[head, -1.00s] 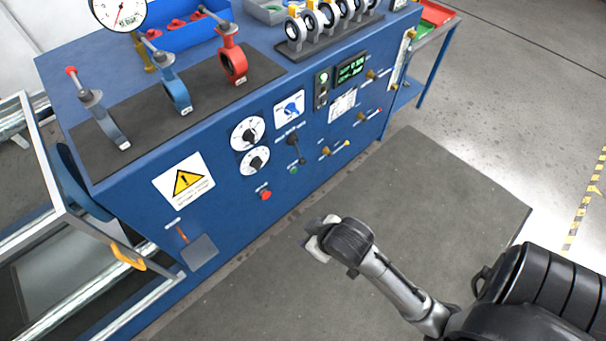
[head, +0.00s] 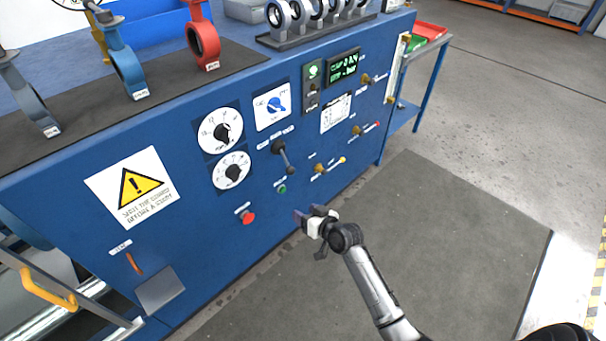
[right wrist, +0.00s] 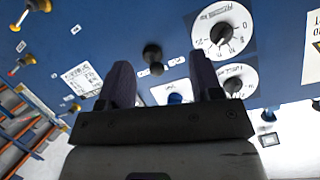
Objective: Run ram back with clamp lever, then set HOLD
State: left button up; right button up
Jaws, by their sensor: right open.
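The black lever (head: 284,157) sits on the front of the blue panel, right of two round dials, pointing down and slightly right. Small labels stand above it, too small to read. In the right wrist view its round black knob (right wrist: 153,54) shows beyond the fingers. My right gripper (head: 309,216) is in front of the panel, below and right of the lever, apart from it. In the right wrist view its two dark fingers (right wrist: 162,85) are spread with nothing held. My left gripper is out of view.
Near the lever are a green button (head: 282,188), a red button (head: 248,217), a blue rotary switch (head: 275,105) and the upper dial (head: 221,129). Small valves with yellow and red handles are to the right. A lit green display (head: 344,66) is above. The floor mat in front is clear.

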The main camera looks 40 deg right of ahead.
aim_at(293, 173)
jog(key=w+d+r+m+t+h, duration=0.1)
jog(key=d+r+t+h, duration=0.2)
jog(key=r+t+h, duration=0.1)
jog(key=b+x, duration=0.5)
jog(key=x, duration=0.8)
jog(key=shift+w+a+f, duration=0.1)
jog(key=shift+w+a, duration=0.05)
jog(key=shift+w, duration=0.15)
jog(key=shift+c, duration=0.2)
jog(key=c, duration=1)
jog(key=shift+y, duration=0.4)
grip_shut()
